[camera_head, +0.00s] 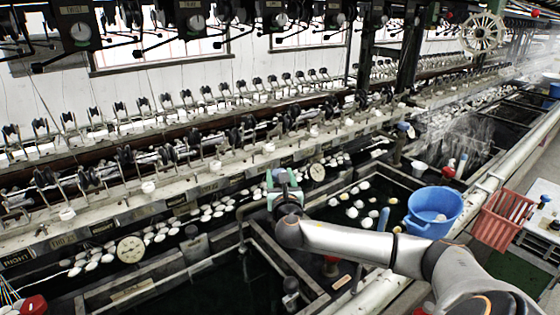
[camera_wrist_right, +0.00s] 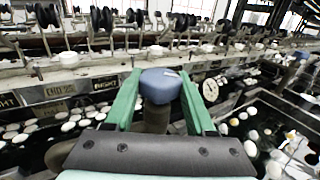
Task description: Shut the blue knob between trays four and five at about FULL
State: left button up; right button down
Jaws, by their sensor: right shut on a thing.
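The blue knob (camera_head: 280,174) is on a post at the far edge of the dark basins, below the long bench of reels. My right gripper (camera_head: 284,184) reaches it from the front. In the right wrist view the knob (camera_wrist_right: 160,84) sits between the green fingers (camera_wrist_right: 158,100), which are shut on it. A small white mark shows on its top, at the right. A dark post shows beneath it. The gripper and wrist hide part of it in the head view. I cannot read a FULL mark. My left gripper is not in view.
White dials (camera_head: 130,250) (camera_head: 317,172) stand along the bench's near edge. Cocoons float in the basin (camera_head: 360,200) to the right. A blue bucket (camera_head: 433,212) and a red crate (camera_head: 503,218) stand at the right. Another blue knob (camera_head: 405,127) is farther along.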

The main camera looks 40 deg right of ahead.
jog(key=m+g+h+p, duration=0.2)
jog(key=m+g+h, duration=0.1)
jog(key=shift+w+a+r, duration=0.1)
jog(key=shift+a+r, duration=0.05)
jog(key=shift+r, duration=0.05)
jog(key=shift+m+g+h+p, duration=0.4)
jog(key=shift+m+g+h, duration=0.45)
jog(key=shift+g, duration=0.35)
jog(key=shift+f+m+g+h, duration=0.15)
jog(key=shift+m+g+h, duration=0.6)
jog(key=shift+g, duration=0.45)
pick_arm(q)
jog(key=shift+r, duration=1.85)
pick_arm(e)
jog(key=shift+m+g+h, duration=0.5)
jog(key=shift+m+g, duration=0.8)
jog(key=shift+g, duration=0.5)
jog(key=shift+d+g, duration=0.2)
jog(key=shift+g, duration=0.1)
jog(key=shift+c, duration=1.2)
grip_release()
jog(key=shift+a, duration=0.1)
